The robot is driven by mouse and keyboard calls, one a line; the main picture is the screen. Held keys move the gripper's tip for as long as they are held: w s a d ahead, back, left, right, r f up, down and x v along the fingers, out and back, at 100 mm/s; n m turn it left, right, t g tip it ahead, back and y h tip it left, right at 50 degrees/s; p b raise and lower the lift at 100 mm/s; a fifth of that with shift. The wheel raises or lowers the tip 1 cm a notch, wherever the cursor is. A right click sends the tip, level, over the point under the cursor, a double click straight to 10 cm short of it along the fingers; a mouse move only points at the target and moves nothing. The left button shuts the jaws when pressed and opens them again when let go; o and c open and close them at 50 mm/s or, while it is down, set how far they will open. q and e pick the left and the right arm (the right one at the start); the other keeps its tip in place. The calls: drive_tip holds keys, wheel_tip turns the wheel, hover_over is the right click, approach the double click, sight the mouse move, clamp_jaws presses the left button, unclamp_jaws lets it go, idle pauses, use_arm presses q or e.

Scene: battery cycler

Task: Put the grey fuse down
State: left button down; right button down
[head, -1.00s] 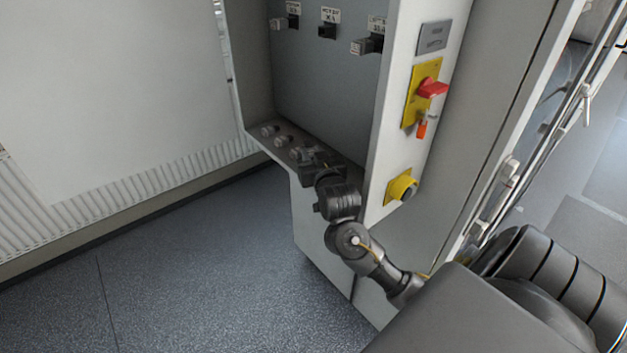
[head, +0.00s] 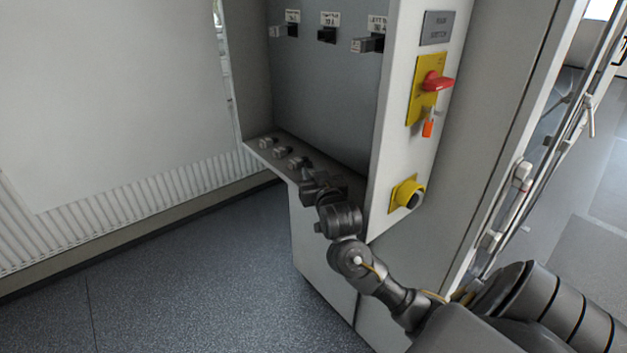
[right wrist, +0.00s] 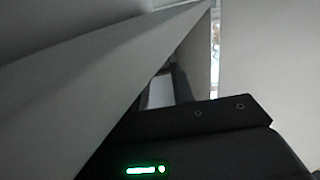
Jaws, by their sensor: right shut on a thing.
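My right gripper (head: 309,172) is low at the cabinet's small grey ledge (head: 256,149), at the ledge's right part. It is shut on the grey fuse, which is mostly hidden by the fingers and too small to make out. Several small grey fuse-like pieces (head: 281,152) stand in a row along the ledge to the left of the gripper. The nearest piece (head: 297,162) is close beside the fingers; I cannot tell whether they touch. The right wrist view shows mostly pale panels and the dark gripper body (right wrist: 200,135); no fuse can be made out there. My left gripper is not in view.
Above the ledge, the back panel (head: 325,85) carries labelled black holders (head: 327,35). The floor (head: 190,290) at left is clear.

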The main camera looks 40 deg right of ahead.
drive_tip(key=c, duration=1.2)
unclamp_jaws()
drive_tip(key=shift+f, duration=0.15)
drive_tip(key=shift+r, duration=0.25)
drive_tip(key=v, duration=0.7)
drive_tip(key=shift+s+a+f, duration=0.1)
drive_tip(key=shift+s, duration=0.15)
